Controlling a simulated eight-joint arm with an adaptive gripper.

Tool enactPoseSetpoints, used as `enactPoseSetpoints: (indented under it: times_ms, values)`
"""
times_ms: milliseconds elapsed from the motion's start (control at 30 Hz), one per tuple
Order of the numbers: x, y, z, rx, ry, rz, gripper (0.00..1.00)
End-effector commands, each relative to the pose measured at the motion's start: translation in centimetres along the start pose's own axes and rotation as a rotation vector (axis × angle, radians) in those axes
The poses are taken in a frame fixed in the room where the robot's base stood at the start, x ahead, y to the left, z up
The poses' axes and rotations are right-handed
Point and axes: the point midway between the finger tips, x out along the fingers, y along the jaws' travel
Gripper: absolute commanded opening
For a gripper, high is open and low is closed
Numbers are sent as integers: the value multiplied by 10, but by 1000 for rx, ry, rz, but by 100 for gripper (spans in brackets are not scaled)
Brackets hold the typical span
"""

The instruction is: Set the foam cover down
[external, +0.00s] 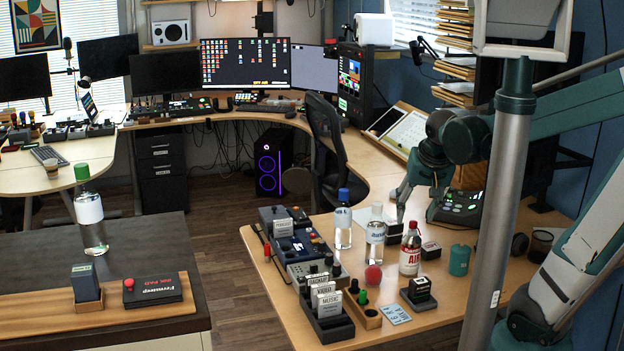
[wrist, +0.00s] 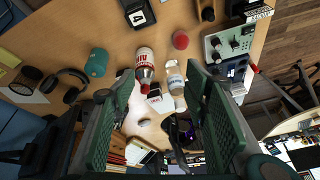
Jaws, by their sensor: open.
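A small round red piece (external: 373,275), which looks like the foam cover, rests on the wooden desk in front of the bottles. It also shows in the wrist view (wrist: 181,40), near the top, beyond the fingertips and apart from them. My gripper (external: 402,200) hangs over the desk behind the bottles in the external view, partly hidden by its own links. In the wrist view my gripper (wrist: 160,75) has its two green-padded fingers spread wide. A red-and-white bottle (wrist: 145,62) and a clear bottle (wrist: 175,80) show between and beyond the fingers. Nothing is held.
Clear bottles (external: 343,222) stand left of the red-and-white bottle (external: 411,250). Control boxes and a card holder (external: 328,325) line the desk's left edge. Bare desk lies at front right.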

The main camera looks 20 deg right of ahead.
Motion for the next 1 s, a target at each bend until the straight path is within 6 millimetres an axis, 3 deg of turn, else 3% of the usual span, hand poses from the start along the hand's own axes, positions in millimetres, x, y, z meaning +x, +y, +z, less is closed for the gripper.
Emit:
enactPoseSetpoints:
  times_ms: [533, 1000]
  values:
    - [-44, 36, 28, -245, 116, -86, 46]
    - [-59, 49, 41, -355, 183, -106, 46]
